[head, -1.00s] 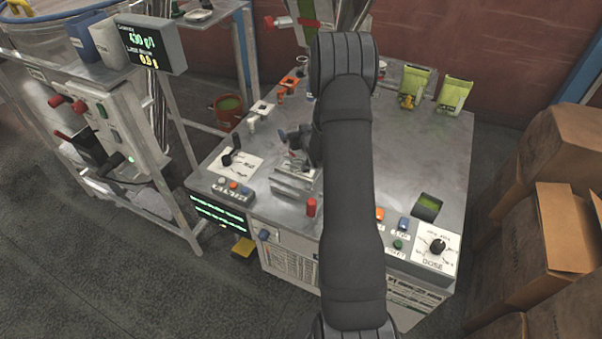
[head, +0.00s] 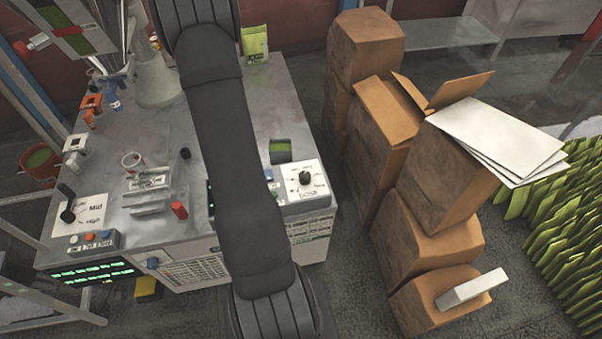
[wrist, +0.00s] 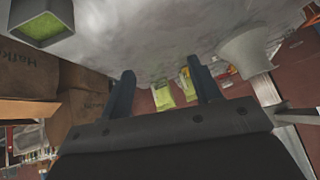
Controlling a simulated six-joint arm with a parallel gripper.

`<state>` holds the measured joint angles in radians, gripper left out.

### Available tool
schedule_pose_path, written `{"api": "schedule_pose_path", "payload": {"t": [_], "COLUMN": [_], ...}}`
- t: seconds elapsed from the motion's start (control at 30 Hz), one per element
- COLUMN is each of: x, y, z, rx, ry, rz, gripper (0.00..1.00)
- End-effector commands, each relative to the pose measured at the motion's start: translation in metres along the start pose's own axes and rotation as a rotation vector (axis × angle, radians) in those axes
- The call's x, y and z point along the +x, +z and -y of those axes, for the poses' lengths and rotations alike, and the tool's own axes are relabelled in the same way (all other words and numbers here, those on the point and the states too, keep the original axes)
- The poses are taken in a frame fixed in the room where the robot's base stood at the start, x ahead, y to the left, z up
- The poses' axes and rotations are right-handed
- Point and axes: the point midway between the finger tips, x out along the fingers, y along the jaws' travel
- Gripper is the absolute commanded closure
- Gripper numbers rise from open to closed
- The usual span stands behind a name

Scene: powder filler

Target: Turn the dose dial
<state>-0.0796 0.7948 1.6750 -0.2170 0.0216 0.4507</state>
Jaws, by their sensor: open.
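The dose dial (head: 305,178) is a black knob on a white marked plate at the front right corner of the metal machine top. It shows in the head view just right of my dark arm, which covers part of the panel left of it. The dial cannot be made out in the wrist view. My gripper (wrist: 165,88) shows in the wrist view as two dark fingers held apart, with nothing between them. In the head view the gripper is hidden or out of frame.
Cardboard boxes (head: 365,130) stand close to the right of the machine. A red cylinder (head: 179,210) and a mode selector (head: 68,213) are on the left of the top.

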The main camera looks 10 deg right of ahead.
Motion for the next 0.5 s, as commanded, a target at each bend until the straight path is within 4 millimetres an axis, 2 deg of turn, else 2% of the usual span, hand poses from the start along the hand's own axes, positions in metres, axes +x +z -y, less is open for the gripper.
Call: {"api": "schedule_pose_path", "payload": {"t": [0.03, 0.1, 0.2, 0.33, 0.4, 0.5], "x": [-0.013, -0.032, -0.065, -0.108, -0.127, -0.145], "y": [0.0, 0.008, 0.024, 0.049, 0.059, 0.071], "z": [-0.041, -0.087, -0.143, -0.192, -0.207, -0.219], "rx": [0.099, 0.234, 0.427, 0.645, 0.732, 0.817], "ry": [0.066, 0.147, 0.249, 0.343, 0.376, 0.405], "rz": [0.052, 0.134, 0.25, 0.381, 0.437, 0.493], "gripper": [0.43, 0.43, 0.43, 0.43, 0.43, 0.43]}}
